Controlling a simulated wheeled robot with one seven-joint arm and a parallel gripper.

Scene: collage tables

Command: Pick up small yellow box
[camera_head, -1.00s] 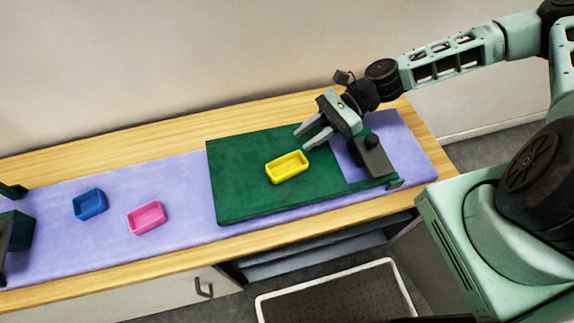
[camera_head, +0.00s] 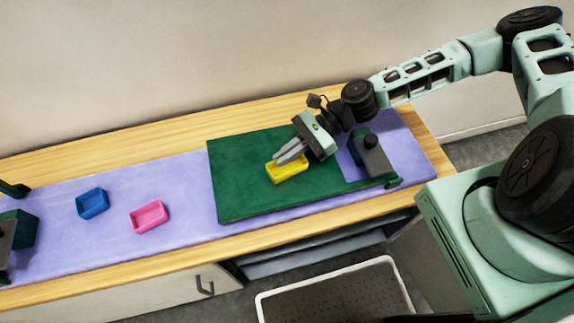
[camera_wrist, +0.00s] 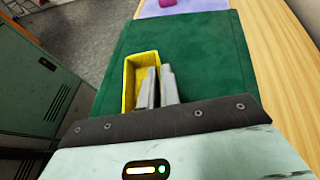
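The small yellow box (camera_head: 287,172) is an open-topped tray on the green board (camera_head: 240,190). My gripper (camera_head: 278,160) reaches down to it from the upper right, its two fingers close together. In the wrist view the fingers (camera_wrist: 158,72) stand on either side of one long wall of the yellow box (camera_wrist: 129,88), one inside and one outside. They look shut on that wall. The lower ends of the fingers are partly hidden. The box appears to rest on the board.
A pink box (camera_head: 150,217) and a blue box (camera_head: 92,204) lie to the left on the purple mat (camera_head: 185,185). A dark stand with a black knob (camera_head: 370,143) is close to the right of my gripper. A wall rises behind the wooden table (camera_head: 110,158).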

